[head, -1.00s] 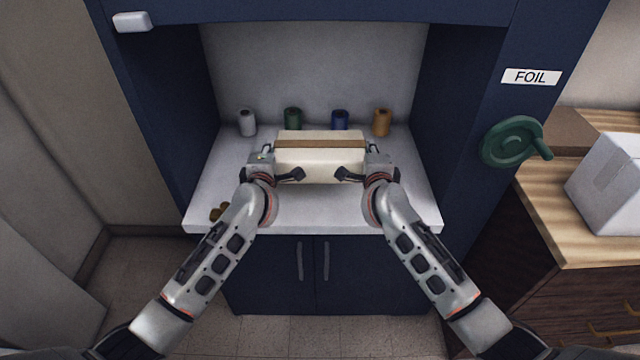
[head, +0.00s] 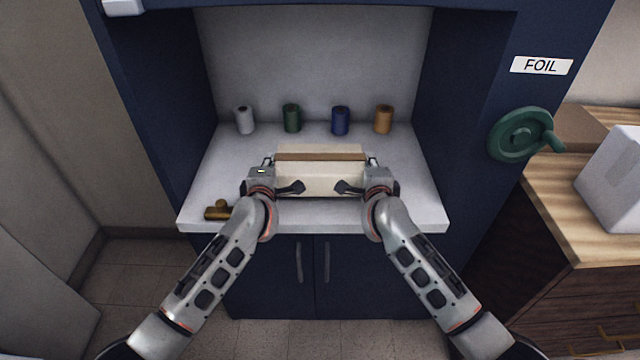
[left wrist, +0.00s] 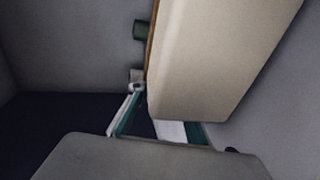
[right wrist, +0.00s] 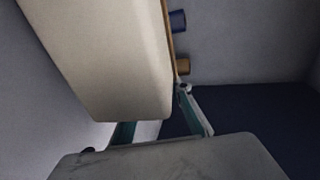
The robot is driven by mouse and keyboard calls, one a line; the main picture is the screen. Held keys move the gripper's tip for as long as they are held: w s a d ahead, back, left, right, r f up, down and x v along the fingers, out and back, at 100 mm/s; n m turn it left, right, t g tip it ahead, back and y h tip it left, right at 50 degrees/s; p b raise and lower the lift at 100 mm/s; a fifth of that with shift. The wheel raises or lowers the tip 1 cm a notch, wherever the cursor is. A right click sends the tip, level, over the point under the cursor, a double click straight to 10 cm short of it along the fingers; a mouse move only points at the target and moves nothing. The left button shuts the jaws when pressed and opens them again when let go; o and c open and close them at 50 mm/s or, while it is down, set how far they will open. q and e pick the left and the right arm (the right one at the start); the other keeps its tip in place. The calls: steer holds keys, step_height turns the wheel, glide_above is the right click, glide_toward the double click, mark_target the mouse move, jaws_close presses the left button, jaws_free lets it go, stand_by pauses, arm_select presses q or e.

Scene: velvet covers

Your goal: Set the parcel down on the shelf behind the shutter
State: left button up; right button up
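The cream parcel (head: 320,180) with a brown strip is inside the dark blue cabinet's opening, over the white shelf (head: 415,212). I cannot tell whether its underside touches the shelf. My left gripper (head: 280,174) is at its left end and my right gripper (head: 358,174) at its right end. Each has its fingers spread, one in front of the parcel's near face. The wrist views show parcel ends beside the fingers: left (left wrist: 215,60), right (right wrist: 105,55). No lowered shutter covers the opening; a dark blue band (head: 320,4) crosses its top.
White (head: 244,120), green (head: 291,118), blue (head: 340,121) and orange (head: 384,119) rolls line the shelf's back. A brass-coloured object (head: 218,211) lies at its front left. A green crank wheel (head: 524,134) is below the FOIL label (head: 541,65). A white box (head: 612,180) stands on the right counter.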

arm_select(q)
steer(key=shift+s+d+r, duration=0.1)
steer(key=shift+s+d, duration=0.1)
steer(key=shift+d, duration=0.4)
arm_select(e)
steer(key=shift+s+a+r, duration=0.1)
steer(key=shift+s+a, duration=0.1)
steer(key=shift+a, duration=0.45)
arm_select(q)
steer(key=o, duration=0.6)
steer(key=shift+a, duration=0.65)
arm_select(e)
steer(key=shift+d, duration=0.7)
arm_select(q)
steer(key=shift+o, duration=0.2)
steer(key=shift+a, duration=0.25)
arm_select(e)
steer(key=shift+d, duration=0.25)
arm_select(q)
steer(key=shift+a, duration=0.15)
arm_select(e)
steer(key=shift+d, duration=0.15)
steer(key=o, duration=0.6)
arm_select(q)
steer(key=shift+a, duration=0.1)
arm_select(e)
steer(key=shift+o, duration=0.2)
steer(key=shift+d, duration=0.1)
arm_select(q)
steer(key=shift+s, duration=0.1)
